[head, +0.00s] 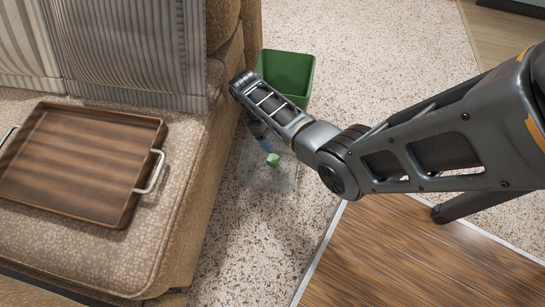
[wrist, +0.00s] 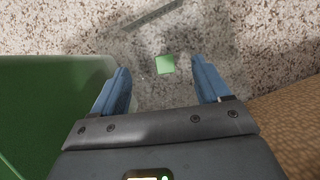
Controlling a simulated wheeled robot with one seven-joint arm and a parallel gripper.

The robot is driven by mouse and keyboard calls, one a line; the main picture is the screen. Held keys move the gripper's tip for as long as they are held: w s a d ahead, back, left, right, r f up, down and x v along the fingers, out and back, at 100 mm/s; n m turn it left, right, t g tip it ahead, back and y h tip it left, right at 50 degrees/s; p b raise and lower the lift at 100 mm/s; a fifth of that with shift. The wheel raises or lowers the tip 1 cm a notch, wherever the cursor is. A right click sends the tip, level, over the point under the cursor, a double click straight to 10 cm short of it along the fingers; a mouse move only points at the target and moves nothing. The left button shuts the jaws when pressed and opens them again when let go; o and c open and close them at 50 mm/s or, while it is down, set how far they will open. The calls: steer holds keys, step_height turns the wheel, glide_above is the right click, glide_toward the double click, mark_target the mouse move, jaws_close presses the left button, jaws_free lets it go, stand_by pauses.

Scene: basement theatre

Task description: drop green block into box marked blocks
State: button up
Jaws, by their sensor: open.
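The small green block (head: 272,159) shows just below my gripper (head: 259,131) in the head view. In the wrist view the green block (wrist: 165,64) lies between and beyond the spread blue fingertips of my gripper (wrist: 160,67), with gaps on both sides. A clear see-through box (head: 284,180) stands on the carpet around the block in the picture. In the wrist view the clear box (wrist: 190,38) has a dark strip on one side, too small to read. I cannot tell for sure whether the block rests on the box's bottom or is falling.
A green bin (head: 288,72) stands behind the clear box, close beside my gripper; the bin also fills the left of the wrist view (wrist: 45,95). A sofa (head: 190,215) with a wooden tray (head: 80,165) is on the left. A wooden surface (head: 410,260) is at lower right.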

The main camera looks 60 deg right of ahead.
steer(key=p+v, duration=0.3)
steer(key=v, duration=0.4)
steer(key=shift+r, duration=0.2)
steer(key=shift+a+f, duration=0.1)
